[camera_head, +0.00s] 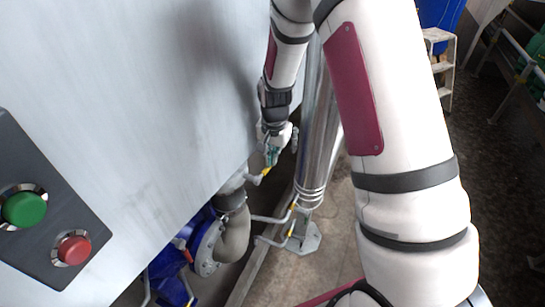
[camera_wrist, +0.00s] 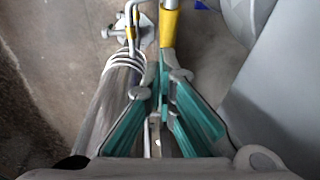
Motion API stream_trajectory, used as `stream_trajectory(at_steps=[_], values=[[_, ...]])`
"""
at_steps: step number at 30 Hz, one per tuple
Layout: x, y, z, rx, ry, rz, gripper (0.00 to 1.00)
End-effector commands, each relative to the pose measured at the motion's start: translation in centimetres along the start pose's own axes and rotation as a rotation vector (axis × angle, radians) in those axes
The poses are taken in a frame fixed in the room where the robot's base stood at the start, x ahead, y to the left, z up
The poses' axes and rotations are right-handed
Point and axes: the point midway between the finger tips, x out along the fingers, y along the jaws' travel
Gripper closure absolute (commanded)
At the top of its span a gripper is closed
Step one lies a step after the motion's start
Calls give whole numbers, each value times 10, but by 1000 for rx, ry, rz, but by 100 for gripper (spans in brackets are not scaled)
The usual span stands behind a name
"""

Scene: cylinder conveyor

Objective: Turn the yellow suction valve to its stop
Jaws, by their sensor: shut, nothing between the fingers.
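The yellow valve handle (camera_wrist: 168,28) runs down from the top of the wrist view, and its lower end meets my fingertips. In the head view only a small yellow piece (camera_head: 265,172) shows just below my gripper (camera_head: 271,158), beside the grey pipe. In the wrist view my gripper (camera_wrist: 163,72) has its green fingers drawn together at the tips, shut with nothing held between them. The tips are at or against the handle's end; I cannot tell if they touch. The valve body is mostly hidden.
A shiny steel column (camera_head: 315,130) stands close to my gripper on a floor foot (camera_head: 304,238). A large grey panel wall (camera_head: 130,90) is on the left, with green (camera_head: 24,209) and red (camera_head: 73,249) buttons. A curved pipe (camera_head: 234,232) and blue machinery (camera_head: 172,280) lie below.

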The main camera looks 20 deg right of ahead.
Motion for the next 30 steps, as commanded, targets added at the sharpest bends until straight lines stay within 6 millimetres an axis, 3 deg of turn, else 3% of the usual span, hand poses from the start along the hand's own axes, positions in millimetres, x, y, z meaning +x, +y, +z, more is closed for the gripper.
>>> stream_trajectory(at_steps=[11,21,30], values=[[15,2,-1,14,-141,1,100],[42,4,4,34,-455,0,100],[62,5,12,32,-463,2,100]])
